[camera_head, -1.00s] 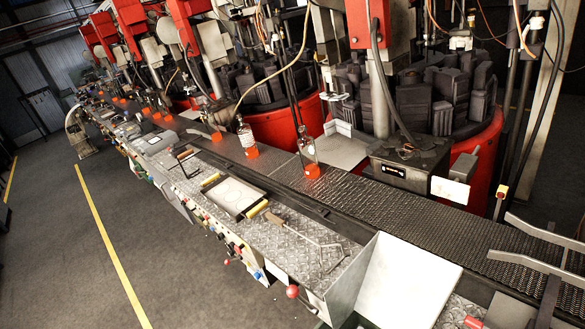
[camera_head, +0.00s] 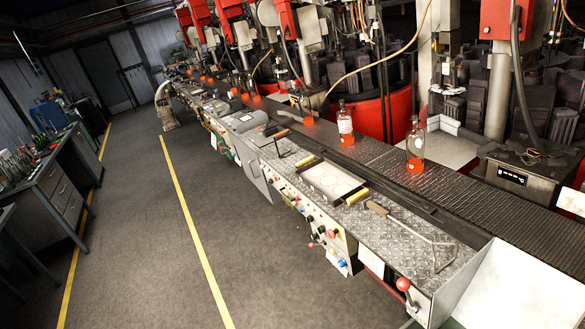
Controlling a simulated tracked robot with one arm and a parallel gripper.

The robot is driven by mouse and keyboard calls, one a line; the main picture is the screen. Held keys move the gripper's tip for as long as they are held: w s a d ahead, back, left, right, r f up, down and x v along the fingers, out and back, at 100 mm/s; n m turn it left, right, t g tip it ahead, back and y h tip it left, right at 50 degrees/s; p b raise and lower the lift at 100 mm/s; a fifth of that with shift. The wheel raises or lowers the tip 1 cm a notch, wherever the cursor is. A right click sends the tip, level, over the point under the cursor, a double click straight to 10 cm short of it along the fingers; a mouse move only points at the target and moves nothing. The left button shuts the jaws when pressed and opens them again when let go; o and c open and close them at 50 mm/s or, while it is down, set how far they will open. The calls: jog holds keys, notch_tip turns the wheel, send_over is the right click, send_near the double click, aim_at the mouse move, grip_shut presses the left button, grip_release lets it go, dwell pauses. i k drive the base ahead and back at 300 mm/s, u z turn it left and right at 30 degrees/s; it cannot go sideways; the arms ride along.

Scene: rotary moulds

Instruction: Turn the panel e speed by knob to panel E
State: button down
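A control panel (camera_head: 318,222) with several small knobs and buttons runs along the front face of the machine bench, below the metal worktop. A red-topped knob or button (camera_head: 332,233) and blue ones (camera_head: 342,262) show at its right end. The panel letters are too small to read, so I cannot tell which one is panel E or which is the speed knob. A red ball-ended lever (camera_head: 403,284) stands at the lower right. My gripper is not in the picture.
Glass bottles with orange bases (camera_head: 415,146) stand on the conveyor (camera_head: 470,185). A tray with yellow handles (camera_head: 331,180) and a long-handled tool (camera_head: 415,226) lie on the worktop. The grey floor (camera_head: 150,240) left of the machine is clear. A cluttered workbench (camera_head: 50,178) stands at far left.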

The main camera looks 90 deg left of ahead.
aim_at(321, 229)
jog(key=u, duration=3.5)
jog(key=k, duration=1.05)
jog(key=z, duration=0.9)
jog(key=i, duration=1)
jog(key=z, duration=0.05)
